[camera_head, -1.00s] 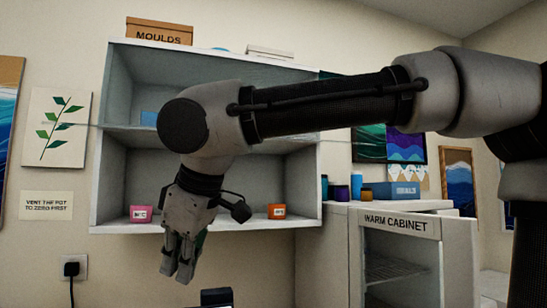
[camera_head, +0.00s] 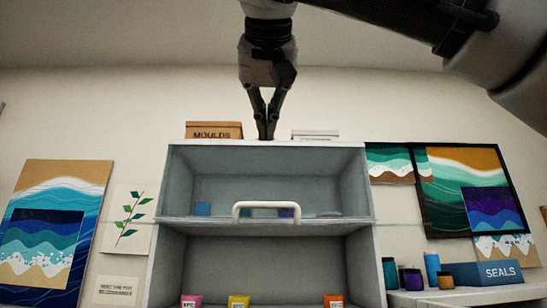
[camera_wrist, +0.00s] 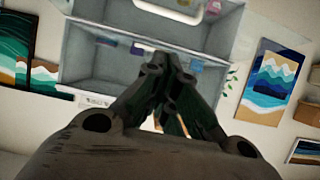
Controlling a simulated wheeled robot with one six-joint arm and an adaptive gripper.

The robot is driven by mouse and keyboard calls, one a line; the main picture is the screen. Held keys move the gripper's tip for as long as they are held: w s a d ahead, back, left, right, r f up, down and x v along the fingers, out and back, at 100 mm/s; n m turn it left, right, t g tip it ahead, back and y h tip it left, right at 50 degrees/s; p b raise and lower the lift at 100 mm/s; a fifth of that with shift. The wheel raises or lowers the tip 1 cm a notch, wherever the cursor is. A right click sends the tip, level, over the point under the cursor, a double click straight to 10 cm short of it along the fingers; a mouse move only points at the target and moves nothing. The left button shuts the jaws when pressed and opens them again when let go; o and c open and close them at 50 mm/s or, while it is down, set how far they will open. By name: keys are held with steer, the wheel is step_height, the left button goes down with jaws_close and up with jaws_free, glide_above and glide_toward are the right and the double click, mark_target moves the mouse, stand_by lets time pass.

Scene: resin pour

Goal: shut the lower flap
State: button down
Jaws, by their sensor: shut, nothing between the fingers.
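The grey wall cabinet (camera_head: 180,185) has an upper and a lower compartment. A pale handle (camera_head: 266,206) shows at the middle divider. It appears to sit on the lower flap (camera_head: 190,219), a thin, nearly edge-on panel that seems to stick out level, leaving the lower compartment open. My gripper (camera_head: 266,136) points down with its fingers together and empty. In the head view it is above the handle, near the cabinet's top edge. The wrist view shows my gripper (camera_wrist: 164,88) in front of the upside-down cabinet, with the handle (camera_wrist: 168,12) at the top edge, apart from the fingers.
A MOULDS box (camera_head: 214,131) and a white box (camera_head: 315,134) stand on the cabinet. Several coloured cups, including a yellow one (camera_head: 238,302), are in the lower compartment. Jars and a SEALS box (camera_head: 487,273) stand at right. Pictures hang on both sides.

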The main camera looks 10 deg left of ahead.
steer(key=shift+s+f+x, duration=0.2)
steer(key=shift+f+x, duration=0.25)
steer(key=shift+x, duration=1.55)
steer(key=shift+s+f+x, duration=0.2)
steer(key=shift+f+x, duration=0.25)
steer(key=shift+x, duration=1.6)
steer(key=shift+s+f+x, duration=0.15)
steer(key=shift+f+x, duration=0.25)
steer(key=shift+x, duration=1.6)
steer(key=shift+f, duration=0.15)
